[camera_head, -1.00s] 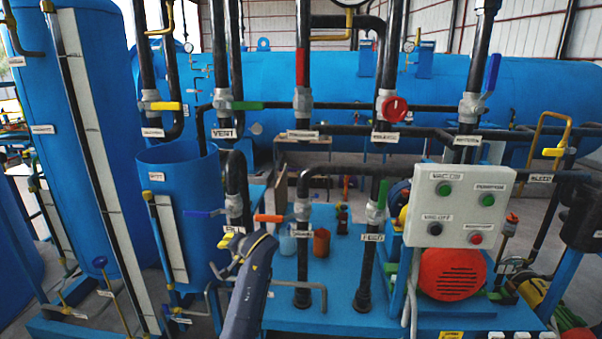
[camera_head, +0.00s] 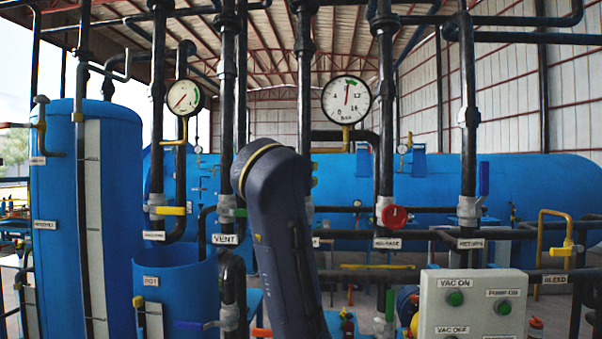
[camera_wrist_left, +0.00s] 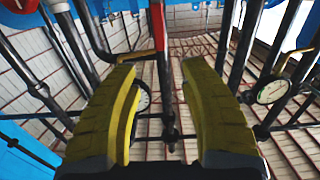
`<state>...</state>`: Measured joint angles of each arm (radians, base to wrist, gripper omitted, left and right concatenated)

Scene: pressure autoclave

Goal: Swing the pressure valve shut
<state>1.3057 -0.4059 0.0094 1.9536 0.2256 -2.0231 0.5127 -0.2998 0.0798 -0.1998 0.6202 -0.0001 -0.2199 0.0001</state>
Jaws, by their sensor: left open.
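The pressure valve's red lever (camera_wrist_left: 159,35) shows in the left wrist view, lying along a dark pipe (camera_wrist_left: 167,100). My left gripper (camera_wrist_left: 160,80) is open, with a yellow pad on each side of that pipe in the picture. Nothing is visibly clasped, and I cannot tell if the pads touch the lever. In the head view, my dark left arm stands upright in front of the valve and hides it. Only the edge of its label (camera_head: 316,242) shows there. The gripper's fingers are mostly hidden behind the arm. My right gripper is not in view.
The vent valve's green lever (camera_head: 239,212) is left of my arm and a red round handle (camera_head: 394,216) is to its right. A large dial gauge (camera_head: 346,100) hangs above. Vertical pipes crowd both sides. A control box (camera_head: 473,305) stands at lower right.

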